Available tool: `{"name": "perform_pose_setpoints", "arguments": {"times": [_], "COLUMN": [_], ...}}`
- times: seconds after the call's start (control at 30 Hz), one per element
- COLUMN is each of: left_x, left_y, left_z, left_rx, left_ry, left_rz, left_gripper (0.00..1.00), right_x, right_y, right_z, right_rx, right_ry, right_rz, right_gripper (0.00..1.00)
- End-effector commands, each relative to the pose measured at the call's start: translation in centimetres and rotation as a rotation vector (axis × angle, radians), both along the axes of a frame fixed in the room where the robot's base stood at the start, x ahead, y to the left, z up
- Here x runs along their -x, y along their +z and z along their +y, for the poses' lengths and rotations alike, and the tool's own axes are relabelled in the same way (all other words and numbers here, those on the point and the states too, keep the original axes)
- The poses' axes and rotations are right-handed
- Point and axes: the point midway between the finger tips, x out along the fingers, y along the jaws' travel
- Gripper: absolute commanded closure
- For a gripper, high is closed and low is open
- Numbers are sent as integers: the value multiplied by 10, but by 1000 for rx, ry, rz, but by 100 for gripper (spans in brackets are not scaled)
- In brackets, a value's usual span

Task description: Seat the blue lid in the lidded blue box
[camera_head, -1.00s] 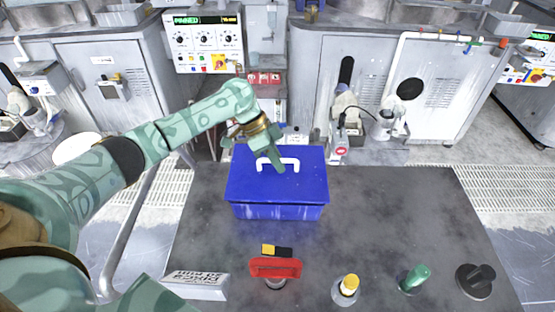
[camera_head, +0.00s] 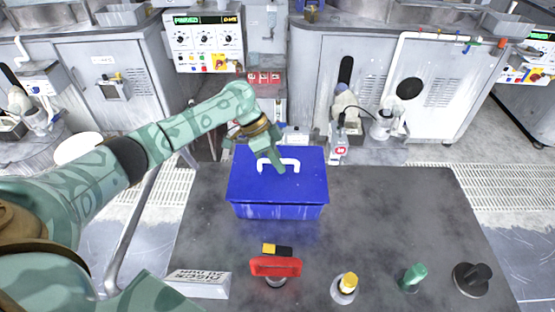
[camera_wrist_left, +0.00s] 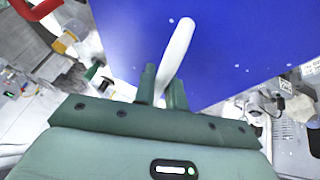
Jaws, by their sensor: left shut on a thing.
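The blue lid (camera_head: 255,190) with a white handle (camera_head: 290,163) lies over the top of the blue box (camera_head: 278,212) on the dark table. The lid looks nearly level; I cannot tell whether a small gap is left at its rim. The inside of the box is hidden. My right gripper is not in view.
On the dark table (camera_head: 400,215) stand a red-handled object (camera_head: 276,266), a yellow-black block (camera_head: 277,250), a yellow-topped item (camera_head: 346,285), a green-topped item (camera_head: 414,275), a black knob (camera_head: 473,278) and a labelled grey block (camera_head: 199,283). The table right of the box is clear.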

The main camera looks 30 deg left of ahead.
Motion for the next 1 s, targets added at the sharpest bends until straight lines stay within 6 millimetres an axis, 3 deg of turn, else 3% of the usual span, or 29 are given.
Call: {"name": "perform_pose_setpoints", "arguments": {"times": [1.0], "left_x": [0], "left_y": [0], "left_z": [1], "left_rx": [0], "left_ry": [1], "left_rz": [-1], "left_gripper": [100], "right_x": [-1], "right_y": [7], "right_z": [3], "right_rx": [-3], "right_ry": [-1], "right_rz": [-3], "right_gripper": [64]}}
